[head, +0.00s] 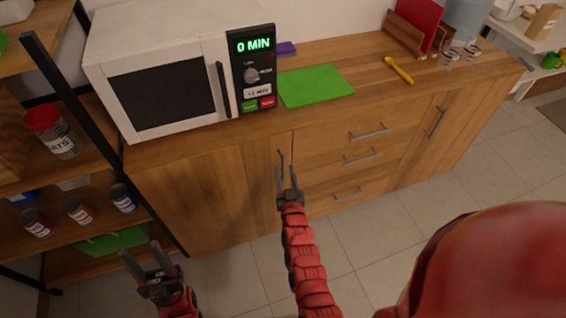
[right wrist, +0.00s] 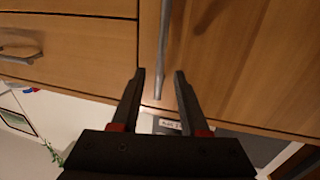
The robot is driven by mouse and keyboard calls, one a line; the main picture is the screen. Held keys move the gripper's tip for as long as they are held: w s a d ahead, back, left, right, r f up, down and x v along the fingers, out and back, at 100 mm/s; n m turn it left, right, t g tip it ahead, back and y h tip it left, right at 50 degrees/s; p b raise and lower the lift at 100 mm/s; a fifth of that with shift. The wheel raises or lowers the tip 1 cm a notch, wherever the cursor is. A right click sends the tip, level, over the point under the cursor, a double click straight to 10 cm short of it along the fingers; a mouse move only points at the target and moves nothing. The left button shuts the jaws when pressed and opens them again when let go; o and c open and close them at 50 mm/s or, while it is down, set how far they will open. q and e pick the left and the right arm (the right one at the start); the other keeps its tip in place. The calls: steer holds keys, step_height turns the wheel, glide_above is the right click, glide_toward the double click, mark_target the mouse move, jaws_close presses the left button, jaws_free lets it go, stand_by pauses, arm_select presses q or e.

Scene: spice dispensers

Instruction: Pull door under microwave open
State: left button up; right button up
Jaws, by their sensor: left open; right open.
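The wooden door (head: 205,195) under the white microwave (head: 165,70) is shut, flush with the cabinet front. Its upright metal handle (head: 280,158) is near the door's right edge. My right gripper (head: 286,176) is open at this handle. In the right wrist view, the handle (right wrist: 164,45) runs down between the open fingertips of my right gripper (right wrist: 160,76), with a gap visible on each side. Contact cannot be seen. My left gripper (head: 148,255) is open and empty, low at the left in front of the shelf.
A black-framed shelf with jars (head: 77,208) stands left of the cabinet. Drawers (head: 345,160) with bar handles are right of the door. A green board (head: 316,85) and a yellow utensil (head: 399,70) lie on the counter. Tiled floor (head: 370,235) in front is clear.

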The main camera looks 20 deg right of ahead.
mark_target(283, 166)
steer(key=shift+w+d, duration=0.15)
steer(key=shift+w, duration=0.85)
steer(key=shift+w+d, duration=0.15)
steer(key=shift+w, duration=0.8)
jaws_close()
